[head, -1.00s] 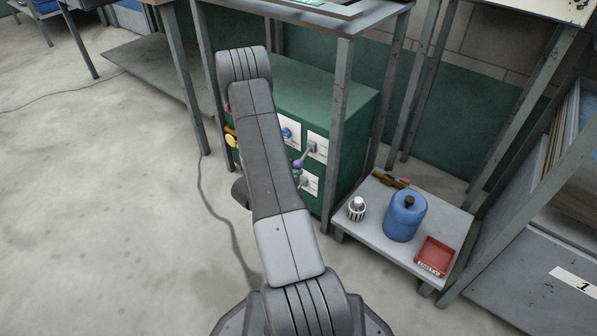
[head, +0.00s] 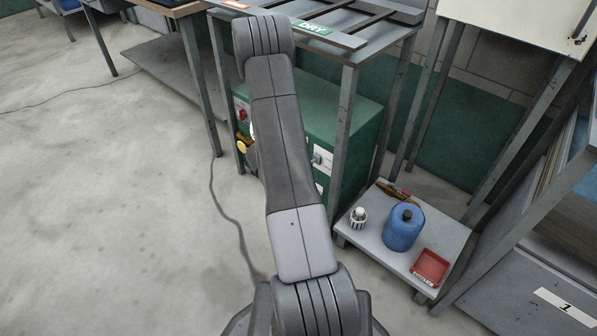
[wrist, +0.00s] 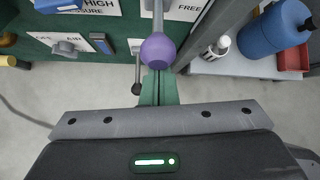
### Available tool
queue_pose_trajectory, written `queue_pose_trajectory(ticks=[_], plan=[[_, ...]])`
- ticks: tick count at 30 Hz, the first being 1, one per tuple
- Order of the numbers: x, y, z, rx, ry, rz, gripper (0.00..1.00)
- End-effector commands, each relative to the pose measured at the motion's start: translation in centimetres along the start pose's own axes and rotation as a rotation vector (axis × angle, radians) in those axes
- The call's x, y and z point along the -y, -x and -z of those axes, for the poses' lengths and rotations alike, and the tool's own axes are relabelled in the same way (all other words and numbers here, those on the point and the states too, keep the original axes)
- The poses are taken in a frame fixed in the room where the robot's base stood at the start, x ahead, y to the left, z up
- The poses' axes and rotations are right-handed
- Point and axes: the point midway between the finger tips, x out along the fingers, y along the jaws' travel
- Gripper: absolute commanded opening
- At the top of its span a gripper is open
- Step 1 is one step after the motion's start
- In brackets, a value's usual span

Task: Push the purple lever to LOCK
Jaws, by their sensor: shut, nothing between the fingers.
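The purple lever's round knob (wrist: 158,50) is in the upper middle of the wrist view. Its grey shaft runs up out of the picture, beside a white plate (wrist: 187,8) reading FREE. My gripper (wrist: 158,88) is shut and empty, its green fingers just below the knob in the picture; I cannot tell whether they touch it. LOCK lettering is not in view. In the head view my arm hides the lever and gripper; the green cabinet (head: 350,108) shows behind it.
A thin lever with a dark knob (wrist: 137,88) is close left of my fingers. A low shelf (head: 375,250) at right holds a blue canister (head: 404,228), a white bottle (head: 358,217) and a red tray (head: 430,266). A table leg (head: 343,135) stands before the cabinet.

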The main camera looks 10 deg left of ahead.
Motion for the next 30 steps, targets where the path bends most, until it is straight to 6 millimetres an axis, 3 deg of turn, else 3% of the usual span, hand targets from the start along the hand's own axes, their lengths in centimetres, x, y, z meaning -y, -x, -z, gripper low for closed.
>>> queue_pose_trajectory(ticks=[9,30], plan=[[0.24,0.69,-0.99,-0.008,-0.001,0.000,0.00],[0.15,0.61,-0.95,-0.006,-0.001,0.001,0.00]])
